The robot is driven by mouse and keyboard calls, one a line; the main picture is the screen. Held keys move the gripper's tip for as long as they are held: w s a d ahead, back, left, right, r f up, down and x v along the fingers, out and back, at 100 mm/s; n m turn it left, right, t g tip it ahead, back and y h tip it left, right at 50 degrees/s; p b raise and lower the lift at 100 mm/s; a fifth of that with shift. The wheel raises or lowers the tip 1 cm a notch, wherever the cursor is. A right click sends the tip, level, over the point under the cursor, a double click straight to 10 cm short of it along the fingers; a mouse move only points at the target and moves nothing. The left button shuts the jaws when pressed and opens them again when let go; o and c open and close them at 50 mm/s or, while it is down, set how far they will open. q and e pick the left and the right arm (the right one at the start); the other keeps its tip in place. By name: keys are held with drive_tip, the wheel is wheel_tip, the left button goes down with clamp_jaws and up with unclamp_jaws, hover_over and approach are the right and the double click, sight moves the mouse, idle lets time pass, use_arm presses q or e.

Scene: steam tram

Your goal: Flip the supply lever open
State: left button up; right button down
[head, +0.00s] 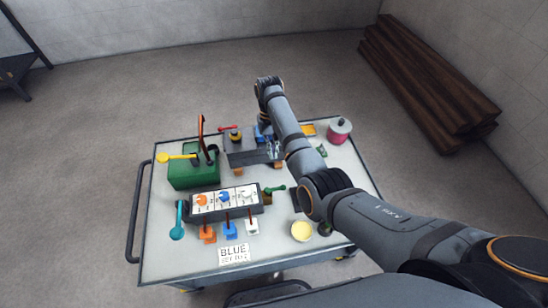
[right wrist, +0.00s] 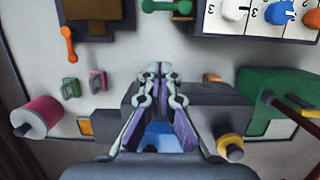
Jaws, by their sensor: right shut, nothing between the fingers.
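Several levers stand on the cart, and I cannot tell by a label which is the supply lever. A red lever (head: 228,127) lies at the back of the dark grey engine body (head: 240,157), by a dark knob with a yellow ring (head: 236,136). The knob also shows in the right wrist view (right wrist: 230,147). A tall curved lever (head: 201,128) and a yellow handle (head: 176,157) are on the green box (head: 192,172). My right gripper (right wrist: 160,68) is shut and empty over the engine body, above a blue part (right wrist: 160,136). My left gripper is out of view.
My right arm hides the right middle.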

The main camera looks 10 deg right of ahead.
sight(275, 190)
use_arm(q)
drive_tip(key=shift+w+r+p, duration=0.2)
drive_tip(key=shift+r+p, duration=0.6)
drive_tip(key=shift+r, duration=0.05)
use_arm(e)
drive_tip(key=s+f, duration=0.5)
drive_tip(key=f, duration=0.3)
drive_tip(key=shift+s, duration=0.4)
drive_tip(key=shift+f, duration=0.15)
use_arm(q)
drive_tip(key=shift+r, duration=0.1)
use_arm(e)
drive_tip(key=shift+d, duration=0.1)
